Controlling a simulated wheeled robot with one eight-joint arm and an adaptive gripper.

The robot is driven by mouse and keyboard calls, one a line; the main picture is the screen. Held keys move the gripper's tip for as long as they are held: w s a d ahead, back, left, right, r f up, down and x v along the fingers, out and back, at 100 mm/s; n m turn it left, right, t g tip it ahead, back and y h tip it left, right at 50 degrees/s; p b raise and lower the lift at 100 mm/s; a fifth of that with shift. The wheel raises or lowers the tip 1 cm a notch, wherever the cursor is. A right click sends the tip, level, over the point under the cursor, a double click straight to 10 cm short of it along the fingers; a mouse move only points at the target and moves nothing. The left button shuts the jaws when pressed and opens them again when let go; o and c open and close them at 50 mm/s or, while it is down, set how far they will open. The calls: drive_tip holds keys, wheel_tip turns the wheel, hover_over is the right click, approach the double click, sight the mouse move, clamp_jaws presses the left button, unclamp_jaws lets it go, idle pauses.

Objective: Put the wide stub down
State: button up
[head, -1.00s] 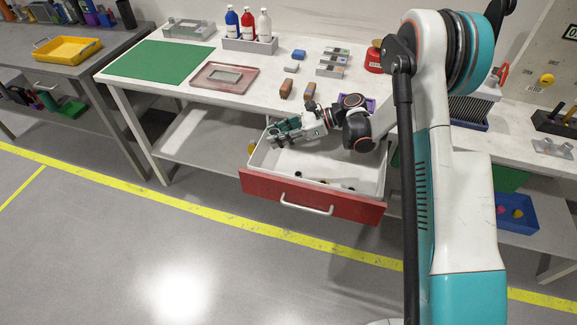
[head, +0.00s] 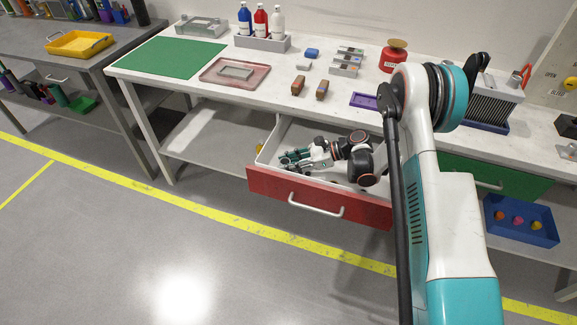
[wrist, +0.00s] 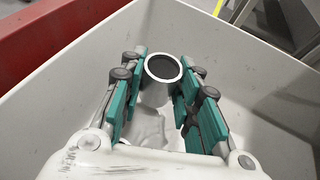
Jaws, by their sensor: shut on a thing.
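The wide stub (wrist: 151,91) is a short pale tube with a dark round opening in its top. In the wrist view it stands between the two teal finger pads. My gripper (wrist: 160,80) is shut on it, inside the open white drawer (wrist: 255,105) with its red front (wrist: 55,35). In the head view my gripper (head: 288,160) is low in the drawer (head: 272,146), near its left side. The stub cannot be made out there. I cannot tell whether the stub's base touches the drawer floor.
The drawer walls rise close around my gripper. A blue bin (head: 522,222) stands at lower right.

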drive_tip(key=shift+r, duration=0.1)
drive_tip(key=shift+f, duration=0.6)
drive_tip(key=o, duration=1.1)
drive_tip(key=shift+c, duration=0.2)
